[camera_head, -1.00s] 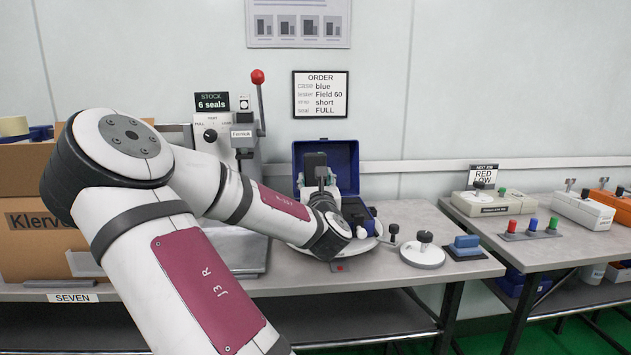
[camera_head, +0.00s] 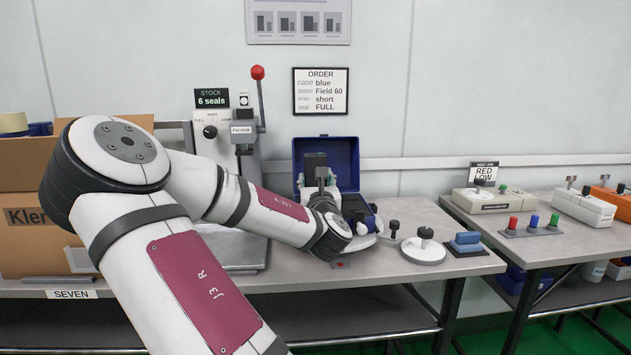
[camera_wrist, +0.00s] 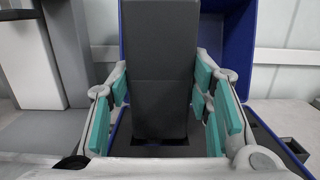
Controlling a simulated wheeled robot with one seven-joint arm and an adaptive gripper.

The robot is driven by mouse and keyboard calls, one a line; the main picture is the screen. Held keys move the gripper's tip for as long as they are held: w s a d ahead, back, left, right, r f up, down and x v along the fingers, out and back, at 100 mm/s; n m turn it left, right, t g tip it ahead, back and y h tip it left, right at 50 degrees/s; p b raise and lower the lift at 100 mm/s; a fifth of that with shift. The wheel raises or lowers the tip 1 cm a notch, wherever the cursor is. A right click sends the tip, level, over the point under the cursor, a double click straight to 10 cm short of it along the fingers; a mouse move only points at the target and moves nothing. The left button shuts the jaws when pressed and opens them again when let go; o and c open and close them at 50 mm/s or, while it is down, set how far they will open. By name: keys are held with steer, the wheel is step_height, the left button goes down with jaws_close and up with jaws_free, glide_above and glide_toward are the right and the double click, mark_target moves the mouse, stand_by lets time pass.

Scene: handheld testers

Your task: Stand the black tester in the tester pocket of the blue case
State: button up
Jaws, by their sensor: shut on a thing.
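The black tester (camera_wrist: 160,65) stands upright between the teal pads of my gripper (camera_wrist: 165,108) in the wrist view. My gripper is shut on it. Its lower end is at a dark pocket opening (camera_wrist: 150,142) in the case's black insert; I cannot tell how deep it sits. The blue case (camera_head: 343,160) stands open on the bench in the head view, lid raised at the back. The top of the tester shows in front of the lid in the head view (camera_head: 315,160). My gripper (camera_head: 322,188) and wrist partly hide the case's left side.
A press with a red-knobbed lever (camera_head: 258,105) stands left of the case. A round white stand (camera_head: 423,252) and a blue block (camera_head: 467,243) are to the right. A cardboard box (camera_head: 30,210) is at the far left. An order sign (camera_head: 320,92) hangs behind.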

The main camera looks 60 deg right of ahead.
steer(key=shift+f+b, duration=0.4)
steer(key=shift+f, duration=0.1)
steer(key=o, duration=1.5)
steer(key=shift+c, duration=0.2)
steer(key=v, duration=0.7)
steer(key=shift+s+a, duration=0.15)
